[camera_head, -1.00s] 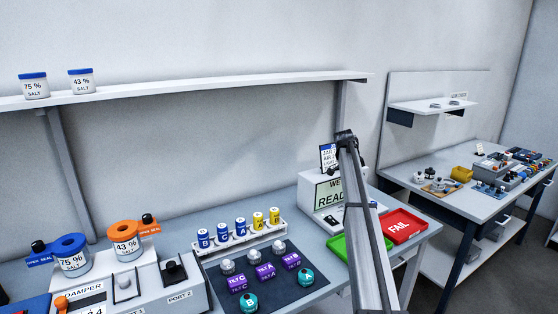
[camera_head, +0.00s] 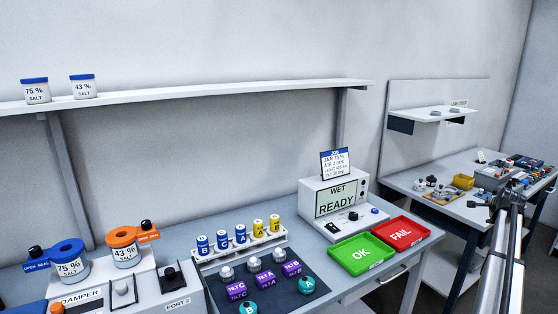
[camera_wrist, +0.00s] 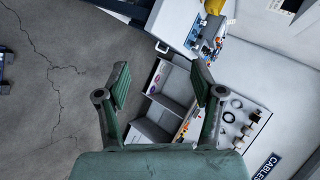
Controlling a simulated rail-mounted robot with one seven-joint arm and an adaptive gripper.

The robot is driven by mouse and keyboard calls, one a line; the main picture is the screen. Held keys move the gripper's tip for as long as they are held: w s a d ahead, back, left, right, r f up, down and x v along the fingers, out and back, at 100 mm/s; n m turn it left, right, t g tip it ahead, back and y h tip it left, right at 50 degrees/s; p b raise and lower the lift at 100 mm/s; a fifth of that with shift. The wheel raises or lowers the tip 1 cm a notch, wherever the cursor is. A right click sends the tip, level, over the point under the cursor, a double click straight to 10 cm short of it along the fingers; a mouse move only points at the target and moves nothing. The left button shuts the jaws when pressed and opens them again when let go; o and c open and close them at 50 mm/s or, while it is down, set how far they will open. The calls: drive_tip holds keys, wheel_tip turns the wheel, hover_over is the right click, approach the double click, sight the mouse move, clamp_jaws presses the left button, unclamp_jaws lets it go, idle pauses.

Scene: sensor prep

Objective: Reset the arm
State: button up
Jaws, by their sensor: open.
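My gripper (camera_wrist: 160,88) is in the wrist view with its two green fingers spread wide and nothing between them. Behind and below it show the floor and a bench with drawers. In the head view my arm reaches up at the right edge, and its end (camera_head: 507,191) is in front of the far right bench. It is apart from the near bench and holds nothing that I can see.
The near bench carries a wet station (camera_head: 335,205) reading READY, a green OK tray (camera_head: 388,263), a red FAIL tray (camera_head: 425,235) and a dark mat (camera_head: 275,304) with sensors. Jars stand on the shelf (camera_head: 200,92). The far bench (camera_head: 440,209) holds many small parts.

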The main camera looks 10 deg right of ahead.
drive_tip(key=s+a+f+n+g+y, duration=0.15)
drive_tip(key=a+f+n+y, duration=0.3)
drive_tip(key=a+f, duration=2.25)
drive_tip(key=s+a+f+n+g+y, duration=0.1)
drive_tip(key=s+a+f+n+g, duration=0.15)
drive_tip(key=s+a+f, duration=0.6)
drive_tip(key=s+a+f+n+g+y, duration=0.1)
drive_tip(key=s+a+f+n+g, duration=0.2)
drive_tip(key=a+f, duration=1.05)
drive_tip(key=s+a+f+n+g+y+p, duration=0.1)
drive_tip(key=s+a+f+n+g, duration=0.2)
drive_tip(key=s+a, duration=0.9)
drive_tip(key=s+a+f+n+g+p, duration=0.15)
drive_tip(key=s+a+f+n, duration=0.35)
drive_tip(key=s+a, duration=0.65)
drive_tip(key=s+a+r+n+g+h, duration=0.1)
drive_tip(key=s+a+r+n+g, duration=0.15)
drive_tip(key=s, duration=0.75)
drive_tip(key=s+a+r+n+g, duration=0.1)
drive_tip(key=s+n, duration=0.2)
drive_tip(key=s, duration=0.7)
wheel_tip(320, 180, up, 13)
drive_tip(key=p, duration=1.3)
drive_tip(key=shift+w, duration=0.3)
